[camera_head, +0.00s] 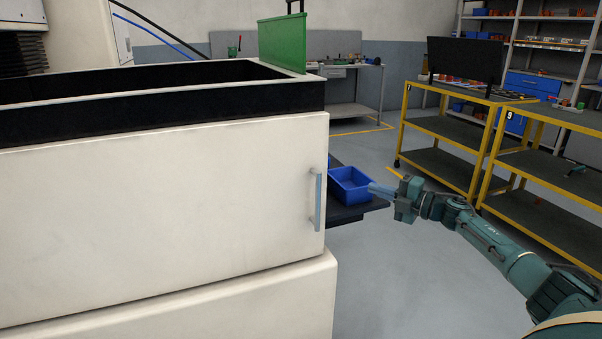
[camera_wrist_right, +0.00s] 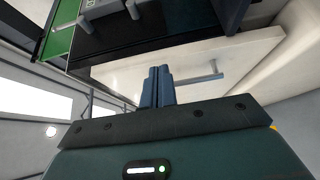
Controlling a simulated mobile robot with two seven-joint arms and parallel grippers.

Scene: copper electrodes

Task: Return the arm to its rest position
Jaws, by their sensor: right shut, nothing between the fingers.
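My right arm (camera_head: 510,256) reaches in from the lower right in the head view. Its gripper (camera_head: 370,187) points left, in front of a blue bin on a dark shelf. The fingers are together and hold nothing. In the right wrist view the two blue-grey fingers (camera_wrist_right: 157,72) stand side by side, with the white cabinet and its handle (camera_wrist_right: 200,80) beyond them. My left gripper is in neither view.
A large white cabinet (camera_head: 150,215) with a handle (camera_head: 318,200) and a dark open top fills the left. The blue bin (camera_head: 350,192) sits on the dark shelf (camera_head: 362,212). Yellow-framed carts (camera_head: 440,130) stand at the right. Grey floor is clear between them.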

